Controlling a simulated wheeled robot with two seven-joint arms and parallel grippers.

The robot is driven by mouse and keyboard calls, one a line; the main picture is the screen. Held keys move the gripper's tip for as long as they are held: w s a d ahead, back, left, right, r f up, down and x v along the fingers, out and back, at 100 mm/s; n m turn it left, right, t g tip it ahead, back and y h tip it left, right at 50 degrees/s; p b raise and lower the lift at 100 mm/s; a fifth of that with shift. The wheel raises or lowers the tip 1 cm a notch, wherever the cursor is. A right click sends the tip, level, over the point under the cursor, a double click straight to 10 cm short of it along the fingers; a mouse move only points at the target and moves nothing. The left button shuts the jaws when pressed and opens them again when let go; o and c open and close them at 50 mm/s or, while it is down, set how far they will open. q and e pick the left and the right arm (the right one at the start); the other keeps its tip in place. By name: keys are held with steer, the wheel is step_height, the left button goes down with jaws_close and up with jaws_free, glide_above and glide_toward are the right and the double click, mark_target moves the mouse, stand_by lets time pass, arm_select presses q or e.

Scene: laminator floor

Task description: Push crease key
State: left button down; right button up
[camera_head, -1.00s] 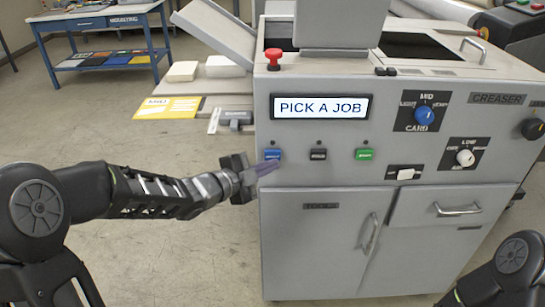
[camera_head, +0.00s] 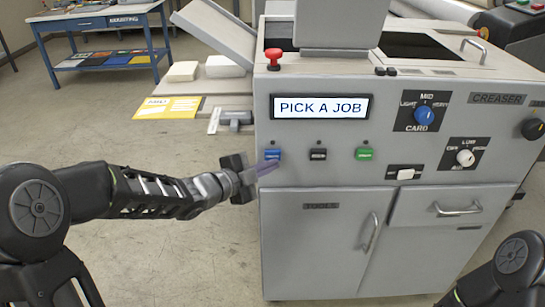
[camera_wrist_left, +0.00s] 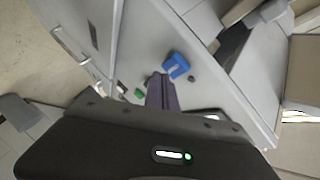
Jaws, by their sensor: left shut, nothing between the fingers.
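The creaser (camera_head: 400,150) is a grey machine with a display (camera_head: 321,107) reading "PICK A JOB". Below the display is a row of three keys: a blue key (camera_head: 272,154), a black key (camera_head: 318,154) and a green key (camera_head: 364,153). Their small labels are too blurred to read for certain. My left gripper (camera_head: 266,168) is shut and empty, its fingertips at the lower left of the blue key. In the left wrist view the fingers (camera_wrist_left: 162,92) point up just beside the blue key (camera_wrist_left: 176,66). I cannot tell whether they touch it. My right gripper is out of view.
A red emergency button (camera_head: 273,58) stands on the creaser's top left. Knobs (camera_head: 425,113) and a white switch (camera_head: 405,174) are on the right of the panel. A cabinet door handle (camera_head: 370,232) and a drawer handle (camera_head: 458,209) stick out below. A blue table (camera_head: 100,20) stands far left.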

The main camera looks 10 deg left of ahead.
arm_select(q)
steer(key=shift+w, duration=0.15)
stand_by(0.4)
steer(key=shift+w+a, duration=0.1)
steer(key=shift+w, duration=0.2)
steer(key=shift+w+a, duration=0.1)
steer(key=shift+w, duration=0.15)
stand_by(0.6)
steer(key=shift+s, duration=0.1)
steer(key=shift+s+d+b, duration=0.2)
steer(key=shift+s+b, duration=0.15)
steer(key=shift+s, duration=0.25)
steer(key=s, duration=0.2)
steer(key=s+d+b, duration=0.1)
steer(key=s, duration=0.2)
steer(key=shift+s+d+b, duration=0.25)
steer(key=shift+s+b, duration=0.05)
steer(key=shift+s, duration=0.1)
